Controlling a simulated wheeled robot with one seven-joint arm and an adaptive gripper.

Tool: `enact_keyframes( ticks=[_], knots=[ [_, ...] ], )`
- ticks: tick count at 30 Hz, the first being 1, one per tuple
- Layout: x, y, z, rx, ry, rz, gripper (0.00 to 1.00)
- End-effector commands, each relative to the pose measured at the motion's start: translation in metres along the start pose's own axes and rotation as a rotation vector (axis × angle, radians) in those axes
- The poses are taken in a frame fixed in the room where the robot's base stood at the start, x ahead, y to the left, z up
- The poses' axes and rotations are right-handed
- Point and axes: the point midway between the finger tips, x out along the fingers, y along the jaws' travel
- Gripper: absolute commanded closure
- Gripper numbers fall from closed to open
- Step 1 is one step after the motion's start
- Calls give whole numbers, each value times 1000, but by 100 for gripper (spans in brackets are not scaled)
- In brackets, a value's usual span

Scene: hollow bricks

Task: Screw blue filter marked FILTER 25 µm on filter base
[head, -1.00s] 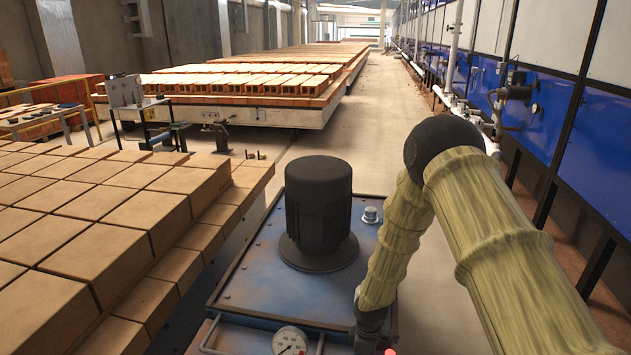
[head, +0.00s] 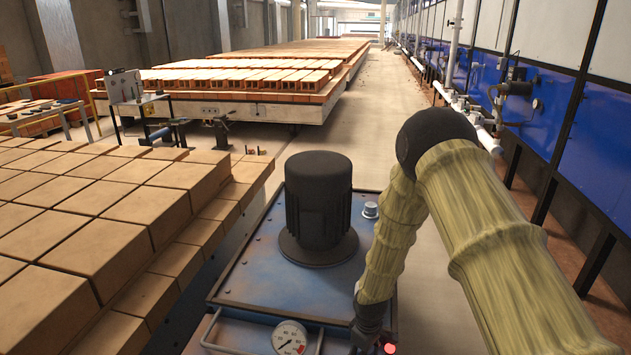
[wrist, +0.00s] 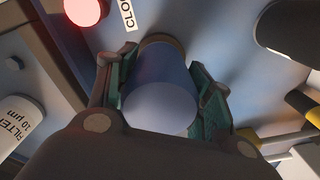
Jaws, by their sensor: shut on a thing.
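A blue cylindrical filter (wrist: 160,105) stands between the fingers in the wrist view, its smooth end toward the camera. No marking shows on the visible side. My gripper (wrist: 163,84) is shut on it, with green pads on both sides. A dark brownish ring (wrist: 163,41) shows at the filter's far end, against the blue surface; whether it is the filter base, and whether the filter is seated in it, I cannot tell. In the head view the filter is hidden at the end of my arm, low right of centre.
A white cylinder marked FILTER 10 µm (wrist: 18,127) is at the left of the wrist view. A lit red lamp (wrist: 85,10) and a white label (wrist: 128,14) are close by. A black motor (head: 318,205) and pressure gauge (head: 289,338) are on the blue unit (head: 245,280). Bricks (head: 90,220) stand left.

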Motion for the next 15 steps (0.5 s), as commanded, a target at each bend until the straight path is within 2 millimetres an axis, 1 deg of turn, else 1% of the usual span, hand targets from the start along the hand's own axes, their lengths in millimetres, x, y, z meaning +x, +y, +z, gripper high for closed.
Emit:
enact_keyframes(
  ticks=[2, 9, 15],
  knots=[
    [0, 0, -1, 17, 1, 0, 82],
    [0, 0, 0, 224, 1, 1, 82],
    [0, 0, 0, 250, 1, 0, 82]
  ],
)
